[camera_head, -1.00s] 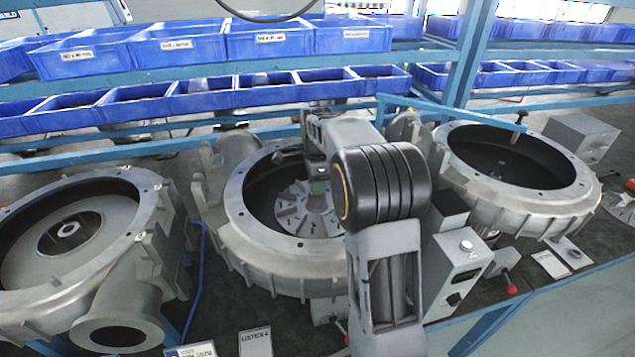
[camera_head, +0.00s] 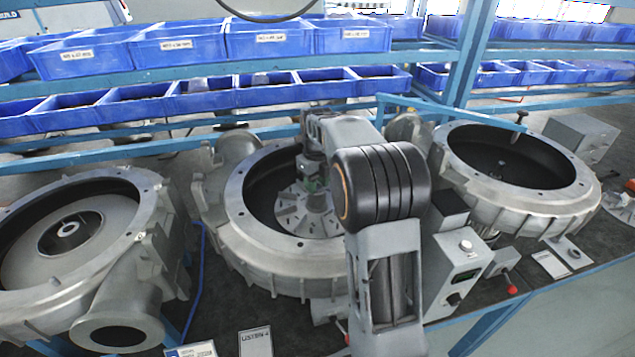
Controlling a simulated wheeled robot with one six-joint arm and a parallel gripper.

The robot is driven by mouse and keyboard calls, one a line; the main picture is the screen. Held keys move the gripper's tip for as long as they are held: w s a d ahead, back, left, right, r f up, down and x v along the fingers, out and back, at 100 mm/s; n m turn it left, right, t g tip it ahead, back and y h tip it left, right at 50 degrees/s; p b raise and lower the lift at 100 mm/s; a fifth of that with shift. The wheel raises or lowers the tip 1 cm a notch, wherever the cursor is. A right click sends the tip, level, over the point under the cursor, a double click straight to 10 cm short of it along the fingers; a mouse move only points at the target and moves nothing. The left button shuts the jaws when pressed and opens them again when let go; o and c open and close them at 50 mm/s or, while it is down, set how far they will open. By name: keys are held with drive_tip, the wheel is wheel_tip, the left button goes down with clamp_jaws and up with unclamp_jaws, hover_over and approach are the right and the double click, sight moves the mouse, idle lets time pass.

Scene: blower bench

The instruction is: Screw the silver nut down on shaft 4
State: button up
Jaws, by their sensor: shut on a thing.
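The middle blower housing (camera_head: 236,215) is a grey round casing with an open top. Inside it a silver finned impeller (camera_head: 300,208) lies around the shaft's place. A card (camera_head: 256,343) in front of this housing seems to end in a 4. My arm reaches over the housing from the front right, and my gripper (camera_head: 315,190) points down at the impeller's hub. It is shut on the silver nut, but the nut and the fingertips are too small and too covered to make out. The shaft top is hidden under the gripper.
A left housing (camera_head: 150,190) and a right housing (camera_head: 560,208) stand on the dark bench. A grey control box (camera_head: 462,262) stands right of my forearm. Blue bins (camera_head: 180,47) line the racks behind. A blue bar (camera_head: 455,112) ends above the right housing.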

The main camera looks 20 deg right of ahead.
drive_tip(key=o, duration=0.7)
drive_tip(key=n, duration=2.5)
